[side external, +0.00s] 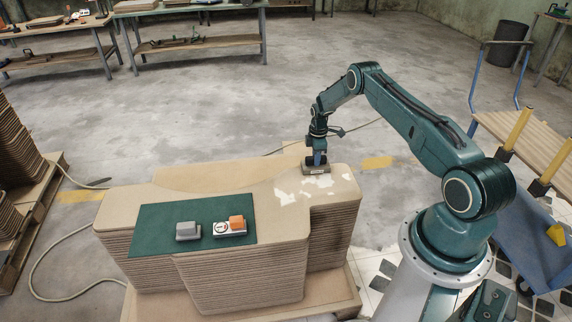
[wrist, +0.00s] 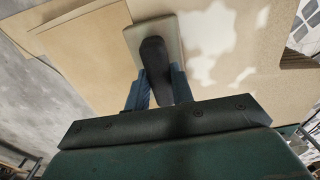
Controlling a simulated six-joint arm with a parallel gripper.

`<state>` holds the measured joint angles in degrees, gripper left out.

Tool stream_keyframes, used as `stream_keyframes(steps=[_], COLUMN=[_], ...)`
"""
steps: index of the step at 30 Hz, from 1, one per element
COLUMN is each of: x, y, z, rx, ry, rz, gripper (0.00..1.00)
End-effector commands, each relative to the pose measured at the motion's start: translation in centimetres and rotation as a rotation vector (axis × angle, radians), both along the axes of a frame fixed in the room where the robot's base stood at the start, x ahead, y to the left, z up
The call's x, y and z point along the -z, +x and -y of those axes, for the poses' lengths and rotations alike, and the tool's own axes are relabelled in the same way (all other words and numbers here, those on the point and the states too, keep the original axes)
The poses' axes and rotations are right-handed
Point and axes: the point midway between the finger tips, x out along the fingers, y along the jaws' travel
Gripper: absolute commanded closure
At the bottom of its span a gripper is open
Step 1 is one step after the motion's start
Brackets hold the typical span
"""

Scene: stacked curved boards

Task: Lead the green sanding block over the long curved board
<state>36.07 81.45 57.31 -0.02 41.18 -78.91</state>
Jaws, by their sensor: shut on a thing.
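The long curved board (side external: 262,186) is the top of a stack of curved boards, with pale white patches on its right part. My gripper (side external: 317,158) is over the board's far right end, shut on the dark handle of a sanding block (side external: 317,169). The block looks grey-beige, not green, and lies flat, seemingly on the board. In the wrist view my gripper's blue fingers (wrist: 157,90) are on both sides of the black handle. The block's pale plate (wrist: 133,38) shows around the handle, beside white patches on the board (wrist: 225,85). The block's underside is hidden.
A green mat (side external: 150,218) on the stack's front left bears a grey block (side external: 188,231) and a white-and-orange item (side external: 230,227). A blue cart (side external: 535,225) stands at right. Another board stack (side external: 15,150) is at left. A cable (side external: 60,236) lies on the floor.

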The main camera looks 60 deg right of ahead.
Motion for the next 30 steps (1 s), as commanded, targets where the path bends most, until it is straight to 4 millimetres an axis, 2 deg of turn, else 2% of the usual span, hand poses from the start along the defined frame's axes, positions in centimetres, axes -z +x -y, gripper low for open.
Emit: stream_keyframes(steps=[9, 30], x=[0.2, 0.4], y=[1.2, 2.0], z=[-1.2, -2.3], rx=[-0.001, -0.007], ry=[0.001, 0.004], rz=[-0.001, -0.003], gripper=[1.0, 1.0])
